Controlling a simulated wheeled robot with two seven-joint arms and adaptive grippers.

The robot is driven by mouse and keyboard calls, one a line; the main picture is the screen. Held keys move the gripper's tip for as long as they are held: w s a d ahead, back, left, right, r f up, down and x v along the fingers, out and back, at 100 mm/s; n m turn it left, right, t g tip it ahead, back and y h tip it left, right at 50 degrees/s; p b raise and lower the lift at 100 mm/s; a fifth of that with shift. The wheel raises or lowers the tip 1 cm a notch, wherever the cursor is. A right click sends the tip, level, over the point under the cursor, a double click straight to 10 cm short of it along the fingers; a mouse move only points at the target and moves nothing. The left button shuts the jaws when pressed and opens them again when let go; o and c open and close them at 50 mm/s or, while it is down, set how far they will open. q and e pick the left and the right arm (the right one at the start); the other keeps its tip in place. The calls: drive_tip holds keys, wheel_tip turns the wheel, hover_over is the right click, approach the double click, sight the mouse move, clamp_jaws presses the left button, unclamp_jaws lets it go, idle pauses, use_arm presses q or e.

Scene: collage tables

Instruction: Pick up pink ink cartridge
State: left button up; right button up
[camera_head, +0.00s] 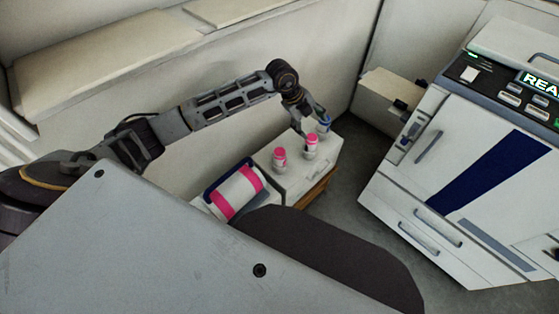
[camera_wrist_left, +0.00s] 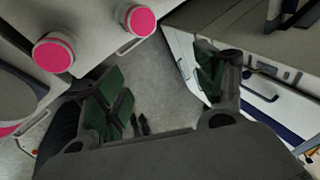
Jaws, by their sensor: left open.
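Two white ink cartridges with pink caps stand upright on a small white cabinet: a left one (camera_head: 280,160) and a right one (camera_head: 310,149). In the left wrist view their round pink caps show from above, one cap (camera_wrist_left: 54,52) at the left and another cap (camera_wrist_left: 138,20) at the top. My left gripper (camera_wrist_left: 160,92) is open, with nothing between its green-padded fingers. In the head view the left gripper (camera_head: 314,122) is small and close by the right cartridge; contact cannot be told. My right gripper is not in view.
The white cabinet (camera_head: 312,182) stands near the wall. A larger white and pink item (camera_head: 238,192) lies in front of it on the left. A big white printer (camera_head: 440,190) with a lit display stands at the right. Grey floor (camera_head: 345,225) lies between.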

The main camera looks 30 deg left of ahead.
sight(281, 150)
use_arm(q)
drive_tip(key=s+a+f+n+g+y, duration=0.2)
drive_tip(key=s+a+n+g+y, duration=0.1)
drive_tip(key=s+a+n, duration=0.3)
drive_tip(key=a+n+y, duration=0.1)
drive_tip(key=a+n, duration=0.1)
drive_tip(key=shift+f+n, duration=0.25)
drive_tip(key=shift+n, duration=0.15)
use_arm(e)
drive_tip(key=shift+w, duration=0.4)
use_arm(q)
drive_tip(key=shift+s+a, duration=0.1)
drive_tip(key=shift+f, duration=0.1)
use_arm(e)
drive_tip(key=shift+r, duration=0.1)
use_arm(q)
wheel_tip(281, 150, down, 8)
drive_tip(key=shift+r+b, duration=0.25)
drive_tip(key=shift+b, duration=0.4)
drive_tip(key=shift+f, duration=0.45)
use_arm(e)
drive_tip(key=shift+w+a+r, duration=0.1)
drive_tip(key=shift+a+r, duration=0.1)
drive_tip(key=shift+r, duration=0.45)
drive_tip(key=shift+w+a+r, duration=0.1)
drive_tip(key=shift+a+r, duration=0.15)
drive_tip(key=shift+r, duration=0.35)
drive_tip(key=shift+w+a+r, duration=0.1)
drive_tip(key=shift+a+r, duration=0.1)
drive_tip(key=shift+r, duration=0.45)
